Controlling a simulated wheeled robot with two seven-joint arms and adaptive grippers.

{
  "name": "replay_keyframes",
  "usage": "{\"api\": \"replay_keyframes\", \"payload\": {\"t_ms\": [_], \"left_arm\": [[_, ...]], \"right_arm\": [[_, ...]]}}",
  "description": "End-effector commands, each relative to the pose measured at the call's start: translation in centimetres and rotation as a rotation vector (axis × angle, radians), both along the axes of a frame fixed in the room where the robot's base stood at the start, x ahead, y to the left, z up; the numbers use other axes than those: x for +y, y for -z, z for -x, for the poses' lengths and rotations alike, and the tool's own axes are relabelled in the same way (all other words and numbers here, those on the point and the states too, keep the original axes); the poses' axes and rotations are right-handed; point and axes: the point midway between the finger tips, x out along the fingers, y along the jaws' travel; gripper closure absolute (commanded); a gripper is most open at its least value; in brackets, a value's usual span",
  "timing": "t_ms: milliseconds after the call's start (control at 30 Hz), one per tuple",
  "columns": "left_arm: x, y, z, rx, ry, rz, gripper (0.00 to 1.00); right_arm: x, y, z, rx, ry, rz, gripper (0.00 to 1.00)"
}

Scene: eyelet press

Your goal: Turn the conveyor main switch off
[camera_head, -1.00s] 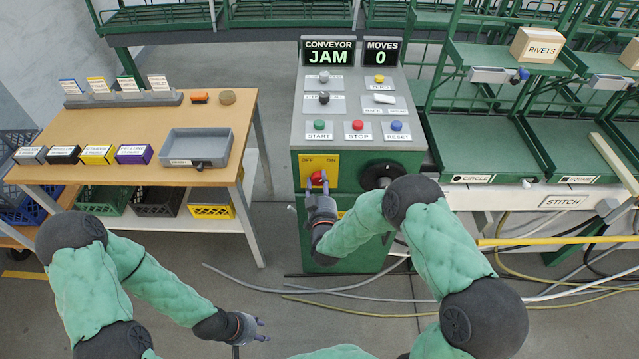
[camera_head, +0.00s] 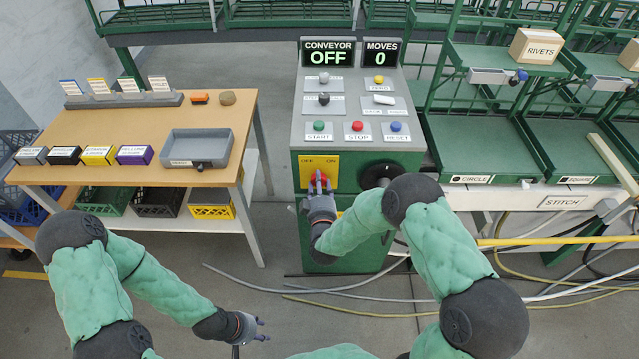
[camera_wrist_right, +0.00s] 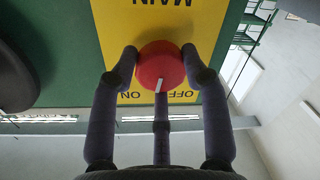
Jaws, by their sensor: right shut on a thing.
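The conveyor main switch is a red round knob (camera_wrist_right: 160,66) on a yellow plate (camera_head: 319,167) marked OFF and ON, on the front of the green control console (camera_head: 352,176). The conveyor display (camera_head: 327,53) reads OFF. My left gripper (camera_head: 258,330) is low at the front, away from the console; its opening is unclear.
The console top has a green START button (camera_head: 319,126), a red STOP button (camera_head: 357,126) and a blue RESET button (camera_head: 396,126). A black round part (camera_head: 380,174) sits right of the plate. A wooden table (camera_head: 140,130) stands left; cables (camera_head: 450,290) lie on the floor.

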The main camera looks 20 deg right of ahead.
Motion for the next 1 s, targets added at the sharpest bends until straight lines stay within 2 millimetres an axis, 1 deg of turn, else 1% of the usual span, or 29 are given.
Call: {"api": "replay_keyframes", "payload": {"t_ms": [600,800,1000], "left_arm": [[0.0,-1.4,0.0,0.000,0.000,0.000,0.60],[0.0,-1.7,0.0,0.000,0.000,0.000,0.60],[0.0,-2.0,0.0,0.000,0.000,0.000,0.60]], "right_arm": [[0.3,-0.2,-0.1,0.155,-0.003,0.548,0.86],[0.3,-0.2,-0.1,0.194,-0.003,0.688,0.86],[0.3,-0.2,-0.1,0.222,-0.003,0.783,0.86]]}}
